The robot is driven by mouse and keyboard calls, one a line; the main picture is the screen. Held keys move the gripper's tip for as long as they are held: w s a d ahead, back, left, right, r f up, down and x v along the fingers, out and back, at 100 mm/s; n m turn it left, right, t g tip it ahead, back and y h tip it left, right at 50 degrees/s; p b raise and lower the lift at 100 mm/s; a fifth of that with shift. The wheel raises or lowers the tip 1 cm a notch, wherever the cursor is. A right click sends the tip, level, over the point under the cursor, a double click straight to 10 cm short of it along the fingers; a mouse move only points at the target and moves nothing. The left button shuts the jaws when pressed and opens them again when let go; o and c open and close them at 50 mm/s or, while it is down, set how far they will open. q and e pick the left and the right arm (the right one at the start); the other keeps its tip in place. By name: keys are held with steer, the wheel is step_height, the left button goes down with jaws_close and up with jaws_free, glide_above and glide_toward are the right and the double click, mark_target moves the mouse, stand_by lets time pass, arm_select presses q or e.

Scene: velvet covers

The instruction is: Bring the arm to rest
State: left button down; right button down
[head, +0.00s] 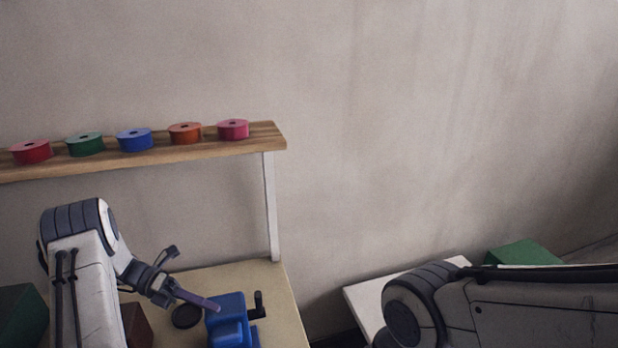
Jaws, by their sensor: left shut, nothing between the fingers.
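My left arm comes in from the lower left. Its gripper (205,303) is shut and empty, pointing right and down over the wooden table. The fingertips are close to a blue device with a black crank (232,325); I cannot tell whether they touch it. My right arm crosses the lower right corner, and its gripper is out of the picture.
A wooden shelf (270,136) along the wall holds several coloured spools, a pink one (233,130) at its right end. A dark disc (187,316) lies on the tan table (280,300). A white surface (365,302) and a green block (522,253) are at right.

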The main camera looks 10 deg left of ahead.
arm_select(q)
steer(key=s+d+r+m+g+y, duration=0.25)
steer(key=d+r+m+y, duration=0.2)
steer(key=d+m, duration=0.4)
steer(key=s+d+r+m+g+y, duration=0.25)
steer(key=s+d+m+y, duration=0.2)
steer(key=d+m, duration=0.45)
steer(key=s+d+r+m+t+y, duration=0.1)
steer(key=s+d+m+t+y, duration=0.1)
steer(key=s+m, duration=0.5)
steer(key=s+d+r+m+t+y, duration=0.2)
steer(key=s+m, duration=0.5)
steer(key=m, duration=0.6)
steer(key=shift+d+r+t+y, duration=0.15)
steer(key=shift+d+t+y, duration=0.55)
steer(key=shift+d+t, duration=0.7)
steer(key=shift+d, duration=0.2)
